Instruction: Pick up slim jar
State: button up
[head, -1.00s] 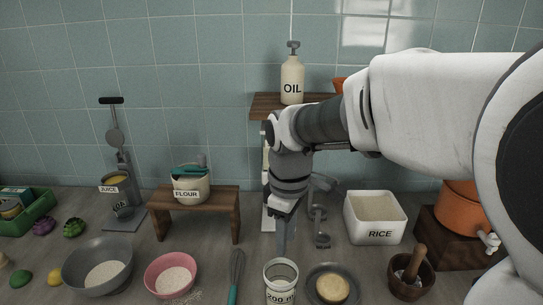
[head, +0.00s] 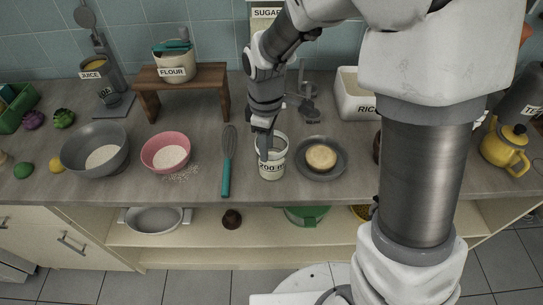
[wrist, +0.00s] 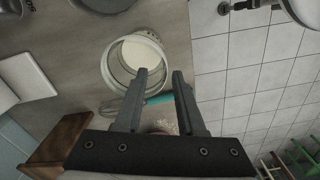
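A slim, clear jar (head: 273,175) with a white label reading about "200 ml" stands upright near the counter's front edge. In the wrist view I look into its round mouth (wrist: 124,54), and pale contents show inside. My gripper (head: 263,156) points down at the jar's rim. In the wrist view, the two fingers of my gripper (wrist: 161,75) are spread with nothing gripped between them. The left fingertip overlaps the jar's mouth; the right one lies just outside the rim. I cannot tell whether either touches the jar.
A plate with a round bread (head: 321,157) is close on the jar's right. A whisk (head: 226,170) lies left, beyond it a pink bowl (head: 165,139) and a grey bowl (head: 71,153). The rice box (head: 350,88) and flour stand (head: 186,77) are behind.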

jog(key=f, duration=0.5)
jog(key=shift+s+d+f, duration=0.1)
jog(key=shift+s, duration=0.15)
grip_shut()
dwell(1.2)
